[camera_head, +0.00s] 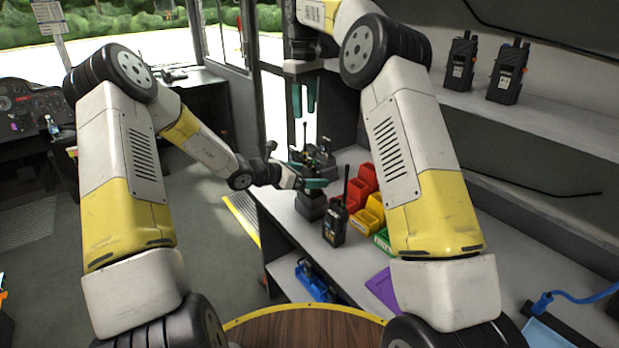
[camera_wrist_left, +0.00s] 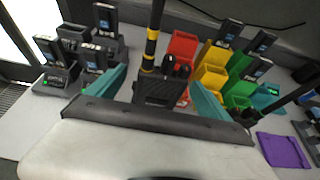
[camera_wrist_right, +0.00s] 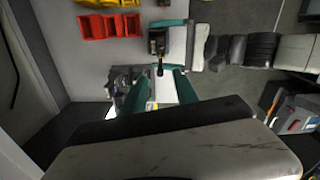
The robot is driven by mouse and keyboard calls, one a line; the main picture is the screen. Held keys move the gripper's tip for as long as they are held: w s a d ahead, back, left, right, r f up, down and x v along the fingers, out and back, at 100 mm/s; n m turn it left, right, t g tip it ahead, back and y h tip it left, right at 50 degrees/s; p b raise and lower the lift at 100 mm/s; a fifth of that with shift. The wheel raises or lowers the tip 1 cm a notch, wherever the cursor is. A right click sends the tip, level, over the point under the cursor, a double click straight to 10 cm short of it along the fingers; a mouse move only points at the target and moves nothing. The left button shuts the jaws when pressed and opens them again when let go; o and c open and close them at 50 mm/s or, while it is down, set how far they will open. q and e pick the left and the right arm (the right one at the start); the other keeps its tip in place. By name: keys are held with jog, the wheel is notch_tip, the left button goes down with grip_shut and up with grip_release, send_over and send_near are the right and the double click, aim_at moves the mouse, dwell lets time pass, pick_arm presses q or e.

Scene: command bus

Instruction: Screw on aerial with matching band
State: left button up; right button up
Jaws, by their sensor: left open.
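My left gripper (camera_head: 312,184) is open over the near shelf. In the left wrist view its teal fingers (camera_wrist_left: 155,90) stand apart on either side of a black radio (camera_wrist_left: 158,88). A black aerial with yellow bands (camera_wrist_left: 152,48) rises upright from that radio; I cannot tell whether it is screwed in. My right gripper (camera_head: 304,97) hangs above and behind the left one, fingers down, apart and empty. The right wrist view shows the radio (camera_wrist_right: 158,42) and aerial (camera_wrist_right: 160,68) just beyond its fingers. Another radio with an upright aerial (camera_head: 335,226) stands in front.
Red bins (camera_head: 361,186), yellow bins (camera_head: 368,218) and green bins (camera_wrist_left: 238,90) stand to the right. Several radios sit in chargers (camera_wrist_left: 58,80) at the back left. Two radios (camera_head: 508,72) stand on the upper shelf (camera_head: 560,115). A purple sheet (camera_head: 383,288) lies near the front.

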pick_arm(q)
jog(key=v, duration=0.7)
jog(key=shift+s+a, duration=0.2)
jog(key=shift+a, duration=0.1)
jog(key=shift+r, duration=0.15)
